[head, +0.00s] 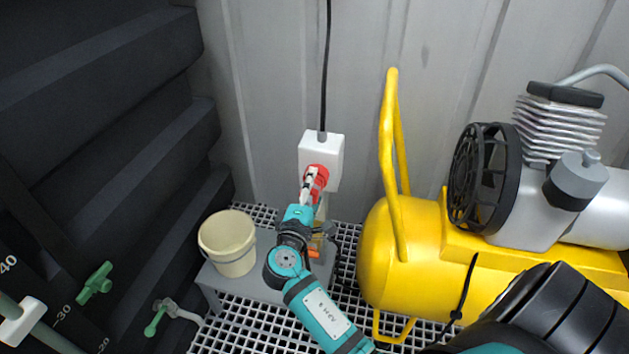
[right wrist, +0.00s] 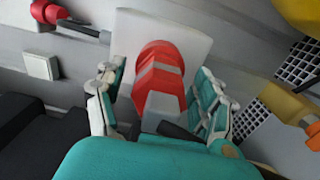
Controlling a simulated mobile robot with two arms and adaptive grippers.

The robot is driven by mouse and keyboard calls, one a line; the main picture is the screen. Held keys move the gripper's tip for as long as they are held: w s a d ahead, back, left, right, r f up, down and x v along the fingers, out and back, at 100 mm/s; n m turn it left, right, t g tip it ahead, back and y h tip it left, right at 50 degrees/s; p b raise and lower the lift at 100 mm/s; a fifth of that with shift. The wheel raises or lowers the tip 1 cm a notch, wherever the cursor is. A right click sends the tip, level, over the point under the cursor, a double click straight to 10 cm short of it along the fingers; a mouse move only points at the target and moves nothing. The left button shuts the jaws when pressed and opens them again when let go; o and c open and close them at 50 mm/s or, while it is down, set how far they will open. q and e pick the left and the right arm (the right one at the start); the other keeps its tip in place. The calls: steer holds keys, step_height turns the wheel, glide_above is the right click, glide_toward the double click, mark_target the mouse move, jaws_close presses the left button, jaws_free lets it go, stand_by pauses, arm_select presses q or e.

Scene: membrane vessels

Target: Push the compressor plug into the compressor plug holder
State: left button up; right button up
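A white box (head: 321,150) is fixed to the grey wall, with a black cable running up from its top. A red fitting with pale bands (head: 320,176) sits at its front. In the right wrist view the red fitting (right wrist: 160,75) stands in front of the white box (right wrist: 185,40), with a grey part below it. I cannot tell where the plug ends and the holder begins. My right gripper (right wrist: 160,100) has its fingers spread on both sides of the red and grey parts, with a gap at left. In the head view my right gripper (head: 309,190) partly covers the fitting. My left gripper is not in view.
A yellow compressor (head: 430,250) with a tall handle stands right of my right arm. A cream bucket (head: 230,245) stands on a grey bench (head: 265,285) at left. Green-handled valves (head: 95,283) are at far left. The floor is white grating.

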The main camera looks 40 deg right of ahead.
jaws_close()
steer(key=shift+s+a+f, duration=0.1)
steer(key=shift+a, duration=0.1)
steer(key=shift+s+a, duration=0.35)
steer(key=shift+v, duration=2.25)
